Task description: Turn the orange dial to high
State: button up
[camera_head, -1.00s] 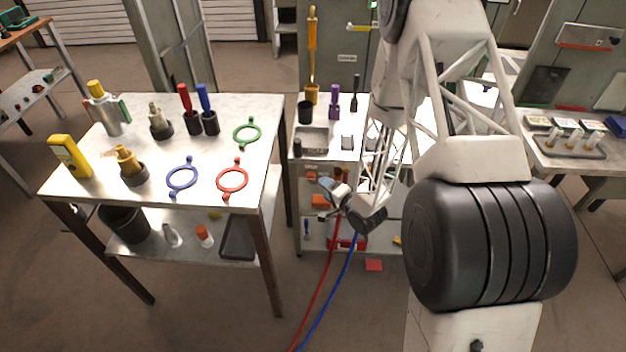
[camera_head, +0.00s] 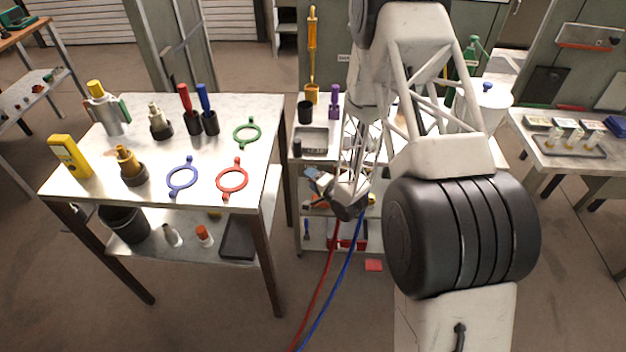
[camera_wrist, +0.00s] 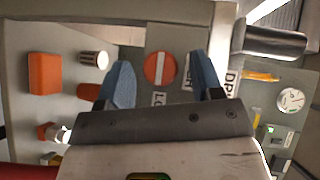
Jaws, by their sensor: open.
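A round orange dial (camera_wrist: 160,69) with a white bar across it shows in the wrist view, on a grey panel. The bar looks roughly upright in that picture. My gripper (camera_wrist: 159,60) is open, with one blue fingertip on each side of the dial in the picture. I cannot tell how far the fingertips are from the dial, and nothing shows between them. A partly hidden label (camera_wrist: 158,98) starting with "L" sits below the dial. In the head view my gripper (camera_head: 313,183) is by the cart's shelves, and I cannot make out the dial there.
The wrist view also shows an orange block (camera_wrist: 44,74), a ribbed knob (camera_wrist: 93,59), a white gauge (camera_wrist: 291,99) and a dark cylinder (camera_wrist: 275,43). In the head view, red and blue hoses (camera_head: 341,275) hang below my gripper. A table with tools (camera_head: 215,150) stands to the left.

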jog(key=shift+w+a, duration=0.1)
jog(key=c, duration=0.9)
jog(key=shift+r+h, duration=0.1)
jog(key=shift+h, duration=0.2)
jog(key=shift+a+r+n+g+h, duration=0.1)
jog(key=shift+a+n+g+h, duration=0.2)
jog(key=shift+n+h, duration=1.3)
jog(key=shift+a+r+n+g+h, duration=0.1)
jog(key=shift+n+g+h, duration=0.6)
jog(key=shift+h, duration=1.55)
jog(key=shift+a+r+n+g+h, duration=0.1)
jog(key=shift+a+n+h, duration=0.05)
jog(key=shift+n+h, duration=1.6)
jog(key=shift+h, duration=0.6)
